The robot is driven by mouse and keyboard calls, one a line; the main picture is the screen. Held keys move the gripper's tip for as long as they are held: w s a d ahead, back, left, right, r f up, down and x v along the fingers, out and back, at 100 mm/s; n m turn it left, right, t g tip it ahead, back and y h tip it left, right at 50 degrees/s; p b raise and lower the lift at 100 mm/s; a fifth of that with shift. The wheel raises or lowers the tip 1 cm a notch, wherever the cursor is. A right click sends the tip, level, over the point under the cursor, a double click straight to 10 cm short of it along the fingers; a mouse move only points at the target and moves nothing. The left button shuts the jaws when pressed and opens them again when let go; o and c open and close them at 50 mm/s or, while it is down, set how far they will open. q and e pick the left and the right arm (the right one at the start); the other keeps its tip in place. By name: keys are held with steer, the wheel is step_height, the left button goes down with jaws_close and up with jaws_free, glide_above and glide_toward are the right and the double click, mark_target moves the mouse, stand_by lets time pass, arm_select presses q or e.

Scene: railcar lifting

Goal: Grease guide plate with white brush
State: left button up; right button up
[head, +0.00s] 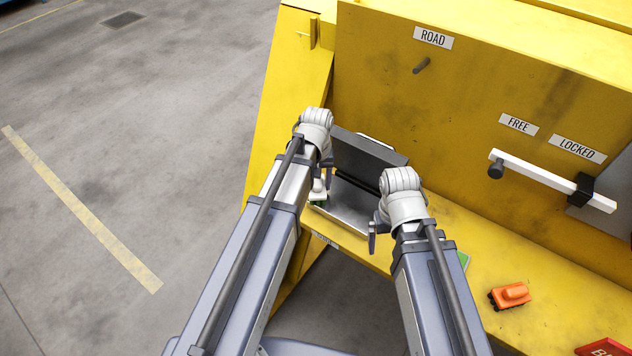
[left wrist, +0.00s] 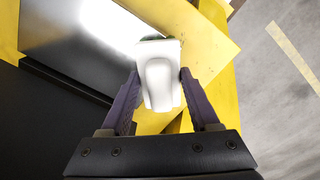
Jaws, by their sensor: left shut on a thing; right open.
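My left gripper (head: 318,188) is shut on the white brush, whose pale handle (left wrist: 160,82) stands between the fingers in the left wrist view. In the head view the brush is small and mostly hidden by my left arm, with a dark green part showing low down. It is at the left end of a grey metal plate (head: 350,210), seemingly the guide plate, which also shows shiny in the left wrist view (left wrist: 75,25). I cannot tell whether the bristles touch it. My right gripper (head: 376,236) is open and empty, just right of the plate.
A dark raised panel (head: 365,155) stands behind the plate. The yellow ledge (head: 545,325) holds an orange toy-like object (head: 510,295), a green item (head: 463,260) partly behind my right arm, and a red sign (head: 605,348). A white lever (head: 550,180) sticks out at right.

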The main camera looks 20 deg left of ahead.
arm_select(q)
steer(key=shift+s+d+r, duration=0.1)
steer(key=shift+s+d, duration=0.2)
steer(key=shift+d, duration=0.55)
steer(key=shift+s+d, duration=0.3)
steer(key=shift+d, duration=0.5)
steer(key=shift+s+d, duration=0.35)
steer(key=shift+d, duration=0.55)
steer(key=shift+s+d, duration=0.3)
steer(key=shift+d, duration=0.55)
steer(key=shift+d, duration=0.1)
steer(key=shift+s+d+f, duration=0.1)
steer(key=shift+s+d, duration=0.25)
steer(key=shift+d, duration=0.5)
steer(key=shift+s+d+f, duration=0.1)
steer(key=shift+s+d, duration=0.25)
steer(key=shift+d, duration=0.55)
